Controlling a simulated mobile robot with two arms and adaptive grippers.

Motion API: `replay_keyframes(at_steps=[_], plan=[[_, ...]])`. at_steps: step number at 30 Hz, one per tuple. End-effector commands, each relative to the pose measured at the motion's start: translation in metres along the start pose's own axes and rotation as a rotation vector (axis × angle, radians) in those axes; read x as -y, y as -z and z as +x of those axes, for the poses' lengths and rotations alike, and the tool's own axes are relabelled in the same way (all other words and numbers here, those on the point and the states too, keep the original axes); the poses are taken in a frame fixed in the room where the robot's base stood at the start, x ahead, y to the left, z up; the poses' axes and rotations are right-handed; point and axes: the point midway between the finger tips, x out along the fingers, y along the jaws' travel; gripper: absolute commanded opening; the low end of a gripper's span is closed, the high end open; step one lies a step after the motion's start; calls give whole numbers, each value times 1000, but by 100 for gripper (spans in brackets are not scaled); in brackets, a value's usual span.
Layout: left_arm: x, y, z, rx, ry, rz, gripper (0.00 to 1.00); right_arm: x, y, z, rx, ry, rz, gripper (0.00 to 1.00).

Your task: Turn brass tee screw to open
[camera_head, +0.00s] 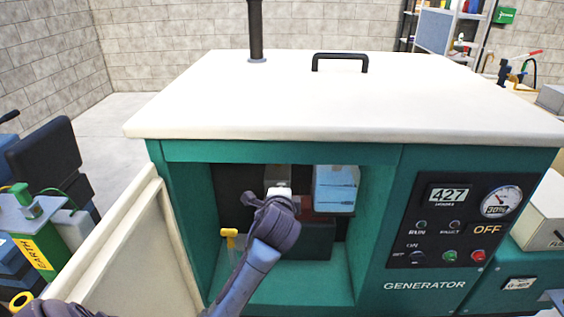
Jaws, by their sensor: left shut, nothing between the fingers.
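A small yellow tee-shaped handle (230,236), which looks like the brass tee screw, stands low at the left inside the generator's open bay. My left gripper (279,192) reaches into the bay from below, shut and empty. It is above and to the right of the yellow handle, apart from it in the picture. My gripper and wrist cover the middle of the bay, so parts behind them are hidden. My right gripper is not in view.
The teal generator (375,245) has a white lid (330,100) overhanging the bay. An open cream door (130,255) stands at the left. A translucent container with bluish liquid (336,190) is in the bay's upper right. The control panel (448,225) reads OFF.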

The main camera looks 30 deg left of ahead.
Motion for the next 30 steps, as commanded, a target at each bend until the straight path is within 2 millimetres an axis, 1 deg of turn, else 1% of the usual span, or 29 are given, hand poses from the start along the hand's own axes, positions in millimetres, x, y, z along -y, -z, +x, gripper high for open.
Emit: replay_keyframes(at_steps=[1,3,5,8,15,19,21,25,30], plan=[[10,-2,-3,6,14,4,0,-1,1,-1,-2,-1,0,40],[14,-4,-1,11,20,8,0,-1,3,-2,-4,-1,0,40],[14,-4,6,12,20,10,0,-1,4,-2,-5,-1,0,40],[15,-5,22,13,19,8,0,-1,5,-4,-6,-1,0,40],[16,-4,71,11,18,7,0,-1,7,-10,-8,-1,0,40],[16,-4,95,10,19,6,0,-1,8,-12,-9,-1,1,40],[21,-4,106,10,20,5,0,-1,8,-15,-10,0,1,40],[24,-4,121,9,19,6,0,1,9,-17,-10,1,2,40],[27,-4,131,9,19,6,0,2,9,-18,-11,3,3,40]])
